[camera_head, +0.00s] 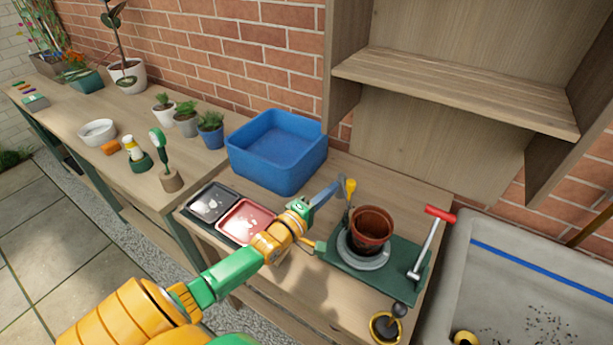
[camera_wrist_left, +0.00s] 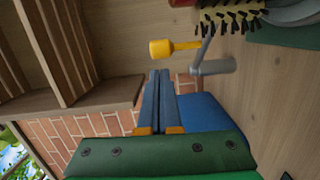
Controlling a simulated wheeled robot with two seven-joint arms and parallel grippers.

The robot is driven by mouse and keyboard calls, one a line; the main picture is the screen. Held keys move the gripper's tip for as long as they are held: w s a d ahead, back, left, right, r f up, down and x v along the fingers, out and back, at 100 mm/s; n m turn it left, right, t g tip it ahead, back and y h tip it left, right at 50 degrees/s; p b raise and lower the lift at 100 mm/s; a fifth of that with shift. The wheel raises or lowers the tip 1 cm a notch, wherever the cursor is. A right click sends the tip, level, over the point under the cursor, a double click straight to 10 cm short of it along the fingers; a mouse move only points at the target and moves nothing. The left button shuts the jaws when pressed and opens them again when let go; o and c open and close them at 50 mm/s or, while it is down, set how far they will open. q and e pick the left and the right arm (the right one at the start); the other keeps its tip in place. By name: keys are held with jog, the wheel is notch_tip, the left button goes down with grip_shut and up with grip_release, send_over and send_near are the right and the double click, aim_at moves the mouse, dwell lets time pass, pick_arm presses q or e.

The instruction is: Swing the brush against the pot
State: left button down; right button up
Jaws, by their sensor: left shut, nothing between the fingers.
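The brown clay pot (camera_head: 370,226) stands upright in a grey ring (camera_head: 363,255) on a green base (camera_head: 395,270). The brush (camera_wrist_left: 230,16), with dark and yellowish bristles, shows at the top right of the left wrist view. In the head view only a small dark part shows at the pot's left side. A yellow knob (camera_head: 351,185) on a thin stem stands by it; the knob also shows in the left wrist view (camera_wrist_left: 162,48). My left gripper (camera_head: 328,192) is shut and empty, just left of the knob and apart from it. My right gripper is out of view.
A blue bin (camera_head: 277,150) stands behind my left gripper. A red-handled crank (camera_head: 440,214) rises at the base's right. A wooden shelf (camera_head: 460,92) overhangs the back; a sink (camera_head: 540,290) is right.

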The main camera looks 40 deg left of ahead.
pick_arm(q)
jog(key=shift+w+d+f, duration=0.1)
jog(key=shift+w+d, duration=0.2)
jog(key=shift+d, duration=0.3)
jog(key=shift+w+d, duration=0.3)
jog(key=shift+d, duration=0.3)
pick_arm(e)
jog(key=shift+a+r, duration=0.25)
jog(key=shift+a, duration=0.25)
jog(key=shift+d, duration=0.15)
